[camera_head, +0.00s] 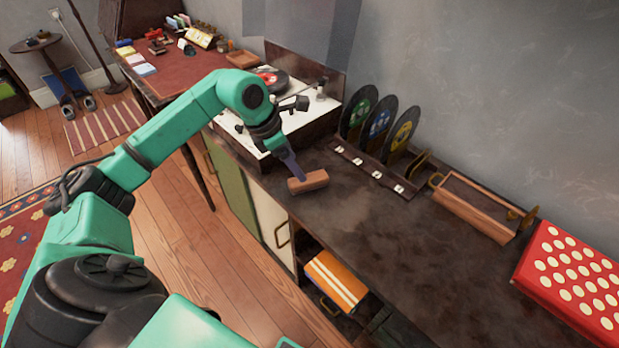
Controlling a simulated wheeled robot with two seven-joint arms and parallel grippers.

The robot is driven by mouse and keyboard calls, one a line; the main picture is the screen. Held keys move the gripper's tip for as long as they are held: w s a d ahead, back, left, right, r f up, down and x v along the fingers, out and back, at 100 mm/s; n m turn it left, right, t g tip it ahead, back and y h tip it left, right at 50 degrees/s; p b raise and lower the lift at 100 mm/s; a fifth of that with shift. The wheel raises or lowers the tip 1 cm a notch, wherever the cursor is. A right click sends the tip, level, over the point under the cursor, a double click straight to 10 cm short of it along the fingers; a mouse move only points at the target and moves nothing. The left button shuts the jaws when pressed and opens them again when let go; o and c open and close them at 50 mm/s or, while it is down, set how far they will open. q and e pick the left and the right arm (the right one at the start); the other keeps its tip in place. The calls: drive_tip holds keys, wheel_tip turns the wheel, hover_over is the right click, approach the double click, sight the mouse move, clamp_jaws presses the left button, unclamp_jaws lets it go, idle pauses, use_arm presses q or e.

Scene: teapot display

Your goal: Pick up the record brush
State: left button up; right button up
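The record brush, which I take to be the small brown wooden block (308,181), is on or just above the dark countertop (400,255), near its front left edge. My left gripper (291,168) comes down from above, its narrow fingers reaching the left part of the block. The fingers appear to touch or straddle it. They show almost edge-on, so I cannot tell whether they are shut on it. My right gripper is not in view.
A white-topped record player (262,138) stands behind my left gripper. Upright records (380,118) in a rack, a wooden holder with brass ends (474,212) and a red box with pale dots (575,280) line the wall side. The counter's front middle is clear.

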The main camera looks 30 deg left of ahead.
sight(308, 183)
use_arm(q)
drive_tip(key=x, duration=0.3)
drive_tip(key=shift+w+f, duration=0.2)
drive_tip(key=shift+w, duration=0.15)
drive_tip(key=p+x, duration=0.1)
drive_tip(key=x, duration=0.4)
drive_tip(key=shift+a+f, duration=0.1)
drive_tip(key=shift+f, duration=0.15)
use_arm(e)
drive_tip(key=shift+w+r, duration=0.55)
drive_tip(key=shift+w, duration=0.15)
use_arm(q)
drive_tip(key=shift+f, duration=0.1)
drive_tip(key=shift+c, duration=0.3)
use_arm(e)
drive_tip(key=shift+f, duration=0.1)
use_arm(q)
clamp_jaws()
drive_tip(key=shift+r, duration=0.2)
